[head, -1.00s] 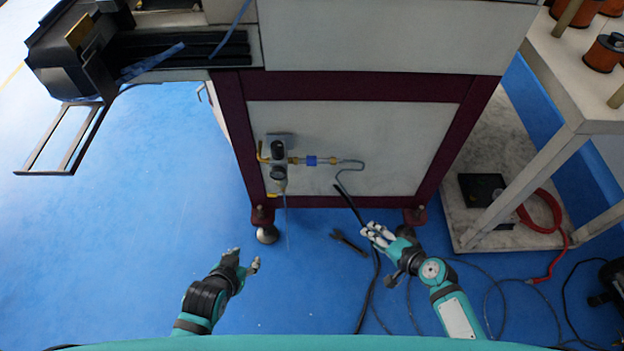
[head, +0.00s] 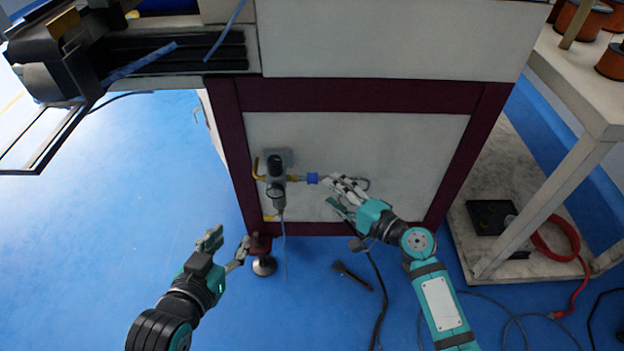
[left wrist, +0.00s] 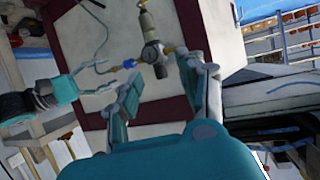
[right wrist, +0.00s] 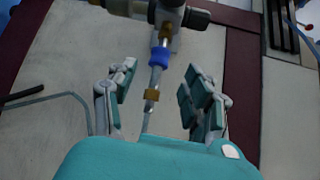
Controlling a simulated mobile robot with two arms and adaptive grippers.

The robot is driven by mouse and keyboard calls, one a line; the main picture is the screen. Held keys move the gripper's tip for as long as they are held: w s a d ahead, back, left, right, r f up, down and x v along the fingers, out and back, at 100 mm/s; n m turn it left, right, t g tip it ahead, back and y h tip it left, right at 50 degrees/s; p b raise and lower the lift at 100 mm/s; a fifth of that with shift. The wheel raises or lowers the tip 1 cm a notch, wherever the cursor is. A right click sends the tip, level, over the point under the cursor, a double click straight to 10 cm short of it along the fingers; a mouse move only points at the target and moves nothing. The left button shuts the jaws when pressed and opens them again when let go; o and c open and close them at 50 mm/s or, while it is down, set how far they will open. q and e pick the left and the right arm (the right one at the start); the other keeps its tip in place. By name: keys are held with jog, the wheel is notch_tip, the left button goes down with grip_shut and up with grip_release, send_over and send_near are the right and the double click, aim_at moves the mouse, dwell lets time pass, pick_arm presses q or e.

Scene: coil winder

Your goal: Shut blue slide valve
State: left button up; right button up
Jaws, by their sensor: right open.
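The blue slide valve (head: 312,178) is a small blue sleeve on the thin air line, right of the regulator (head: 275,180) on the machine's white panel. It also shows in the left wrist view (left wrist: 129,64) and in the right wrist view (right wrist: 159,56). My right gripper (head: 335,190) is open, just right of the valve. My left gripper (head: 226,246) is open and empty, low and left of the panel.
The machine's dark red frame (head: 360,95) surrounds the panel. A white shelf (head: 590,110) with copper spools stands at the right. A dark tool (head: 352,276) and cables lie on the blue floor. Floor left of the machine is clear.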

aim_at(316, 182)
jog(key=b+x, duration=0.1)
jog(key=x, duration=0.5)
jog(key=shift+w+a, duration=0.15)
pick_arm(q)
notch_tip(316, 182, up, 6)
jog(key=w+d+t+h, duration=0.1)
jog(key=w+t, duration=0.1)
jog(key=t, duration=0.1)
jog(key=shift+d+f+t, duration=0.2)
jog(key=shift+t, duration=0.2)
pick_arm(e)
jog(key=shift+w+a+f, duration=0.1)
jog(key=shift+w+a, duration=0.35)
pick_arm(q)
jog(key=shift+w, duration=0.1)
pick_arm(e)
jog(key=shift+c, duration=0.4)
grip_shut()
